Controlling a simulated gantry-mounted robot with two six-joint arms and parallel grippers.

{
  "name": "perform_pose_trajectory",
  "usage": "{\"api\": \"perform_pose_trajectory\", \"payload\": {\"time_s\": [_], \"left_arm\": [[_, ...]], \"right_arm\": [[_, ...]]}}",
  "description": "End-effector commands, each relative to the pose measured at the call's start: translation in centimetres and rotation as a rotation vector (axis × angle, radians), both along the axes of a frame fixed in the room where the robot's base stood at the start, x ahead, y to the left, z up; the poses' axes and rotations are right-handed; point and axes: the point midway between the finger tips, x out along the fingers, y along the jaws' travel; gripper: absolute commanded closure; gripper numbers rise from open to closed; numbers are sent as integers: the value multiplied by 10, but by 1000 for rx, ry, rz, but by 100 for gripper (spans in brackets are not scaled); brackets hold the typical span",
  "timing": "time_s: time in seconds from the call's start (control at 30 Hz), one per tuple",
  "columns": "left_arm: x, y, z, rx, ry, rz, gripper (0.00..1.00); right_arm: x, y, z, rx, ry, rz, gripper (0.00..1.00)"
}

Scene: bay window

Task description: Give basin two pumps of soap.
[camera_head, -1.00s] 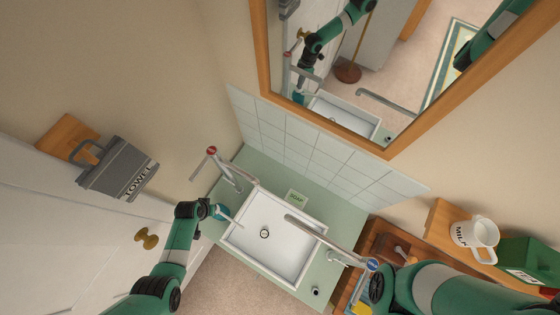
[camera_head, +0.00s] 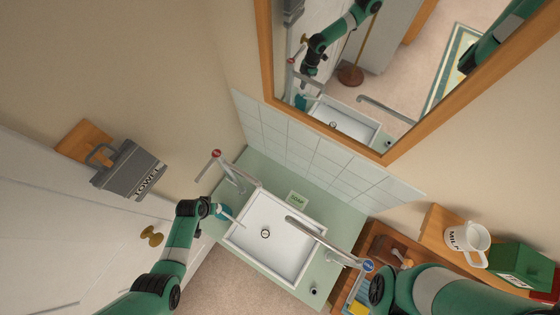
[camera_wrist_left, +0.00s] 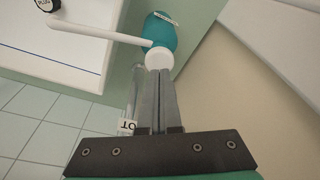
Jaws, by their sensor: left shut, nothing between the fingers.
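The white basin (camera_head: 262,255) is set in a pale green counter. A teal soap bottle (camera_wrist_left: 161,33) with a white pump head (camera_wrist_left: 159,59) stands on the counter beside it; its white spout (camera_wrist_left: 95,33) reaches over the basin. In the head view the bottle (camera_head: 224,210) is small and partly hidden by my left gripper (camera_head: 216,209). In the wrist view my left gripper (camera_wrist_left: 160,72) is shut and empty, its fingertips right at the pump head; I cannot tell whether they touch. My right arm comes in at bottom right, but its gripper does not show.
A red-capped tap (camera_head: 231,172) and a blue-capped tap (camera_head: 330,245) flank the basin. A SOAP label (camera_head: 297,198) lies behind it. A towel holder (camera_head: 130,170) is at left. A mug (camera_head: 468,242) and green box (camera_head: 522,265) stand on the right shelf.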

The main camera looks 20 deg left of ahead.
Motion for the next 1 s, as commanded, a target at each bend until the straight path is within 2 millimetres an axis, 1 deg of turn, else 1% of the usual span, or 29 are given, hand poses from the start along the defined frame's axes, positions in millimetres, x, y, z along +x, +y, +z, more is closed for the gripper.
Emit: {"api": "perform_pose_trajectory", "payload": {"time_s": [0.13,0.23,0.7,0.77,1.0], "left_arm": [[0,0,0,0,0,0,100],[0,0,6,0,0,0,100],[0,0,60,0,0,0,100],[0,0,62,0,0,0,100],[0,0,60,0,0,0,100]], "right_arm": [[0,0,0,0,0,0,54],[0,0,6,0,0,0,54],[0,0,59,0,0,0,54],[0,0,61,0,0,0,54],[0,0,59,0,0,0,54]]}}
